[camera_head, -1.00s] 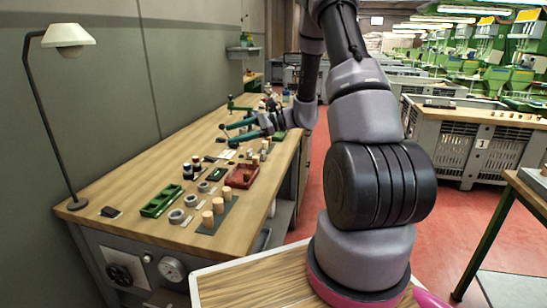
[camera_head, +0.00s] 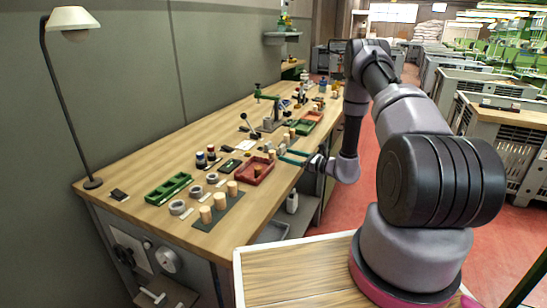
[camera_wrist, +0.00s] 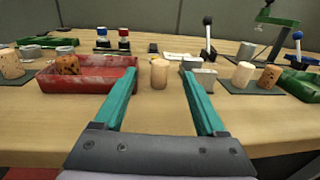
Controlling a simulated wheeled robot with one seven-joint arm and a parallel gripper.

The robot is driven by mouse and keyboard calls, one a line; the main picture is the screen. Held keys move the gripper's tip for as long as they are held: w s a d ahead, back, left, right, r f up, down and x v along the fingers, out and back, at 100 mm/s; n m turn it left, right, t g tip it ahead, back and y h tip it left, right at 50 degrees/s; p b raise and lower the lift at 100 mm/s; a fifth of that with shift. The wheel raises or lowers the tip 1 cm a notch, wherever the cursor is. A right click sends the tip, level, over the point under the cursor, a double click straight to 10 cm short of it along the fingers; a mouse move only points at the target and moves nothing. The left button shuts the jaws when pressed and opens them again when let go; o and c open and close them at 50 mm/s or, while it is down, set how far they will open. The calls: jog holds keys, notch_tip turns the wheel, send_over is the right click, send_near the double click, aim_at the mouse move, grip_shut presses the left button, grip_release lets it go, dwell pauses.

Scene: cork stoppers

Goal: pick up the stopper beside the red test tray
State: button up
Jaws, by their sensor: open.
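The stopper (camera_wrist: 159,76) is a pale tan cork cylinder. It stands upright on the bench just right of the red tray (camera_wrist: 62,83) in the wrist view. In the head view the stopper (camera_head: 271,154) is at the far end of the red tray (camera_head: 247,181). My gripper (camera_wrist: 159,70) has two teal fingers, spread wide and empty. The stopper shows in the gap between them, touching neither; I cannot tell whether it is within or just beyond the tips. In the head view my gripper (camera_head: 284,155) reaches in low over the bench's front edge.
Small grey blocks (camera_wrist: 192,63) stand behind the right fingertip. Two corks (camera_wrist: 243,74) stand farther right. Bottles with blue and red tops (camera_wrist: 124,40) and a lever (camera_wrist: 207,35) stand behind.

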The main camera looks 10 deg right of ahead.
aim_at(272, 156)
jog(key=shift+f+x, duration=0.2)
jog(key=shift+x, duration=2.6)
jog(key=shift+w, duration=0.1)
grip_shut()
